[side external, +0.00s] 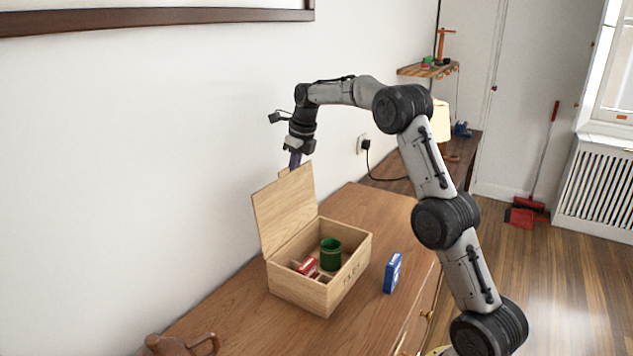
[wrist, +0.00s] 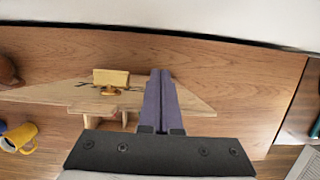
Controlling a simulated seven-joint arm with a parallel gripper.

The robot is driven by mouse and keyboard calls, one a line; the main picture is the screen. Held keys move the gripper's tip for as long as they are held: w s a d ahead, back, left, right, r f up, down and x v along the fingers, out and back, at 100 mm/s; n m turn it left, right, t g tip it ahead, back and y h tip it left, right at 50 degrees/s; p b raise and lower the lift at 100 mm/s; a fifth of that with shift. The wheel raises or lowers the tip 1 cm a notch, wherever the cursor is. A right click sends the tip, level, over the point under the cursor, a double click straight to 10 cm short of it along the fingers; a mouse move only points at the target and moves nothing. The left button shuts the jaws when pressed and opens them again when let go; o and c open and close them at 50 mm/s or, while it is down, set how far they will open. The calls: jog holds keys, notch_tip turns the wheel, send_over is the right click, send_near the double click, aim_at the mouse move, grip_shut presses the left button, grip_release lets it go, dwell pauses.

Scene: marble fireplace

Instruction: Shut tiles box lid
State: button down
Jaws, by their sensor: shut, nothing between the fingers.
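The wooden tiles box (side external: 300,290) stands on the wooden cabinet top, with "TILES" lettered on its front. Its lid (side external: 284,212) stands open, tilted up at the back toward the wall, with a small tab on its top edge. A green cup and red-and-white pieces sit inside the box. My gripper (side external: 295,163) points down at the lid's top edge, its fingers shut and empty. In the wrist view the shut purple fingers (wrist: 160,74) pass close to the light-wood lid (wrist: 195,104). I cannot tell whether they touch it.
A blue pack (side external: 393,273) stands right of the box. A brown teapot (side external: 170,345) is at the near left. A yellow mug (wrist: 18,138) shows in the wrist view. The white wall (side external: 130,150) is close behind the lid. The cabinet top beyond the box is clear.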

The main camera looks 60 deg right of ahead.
jog(key=shift+s, duration=2.45)
jog(key=w+v, duration=0.2)
jog(key=v, duration=0.6)
jog(key=shift+r, duration=0.6)
jog(key=shift+a, duration=0.1)
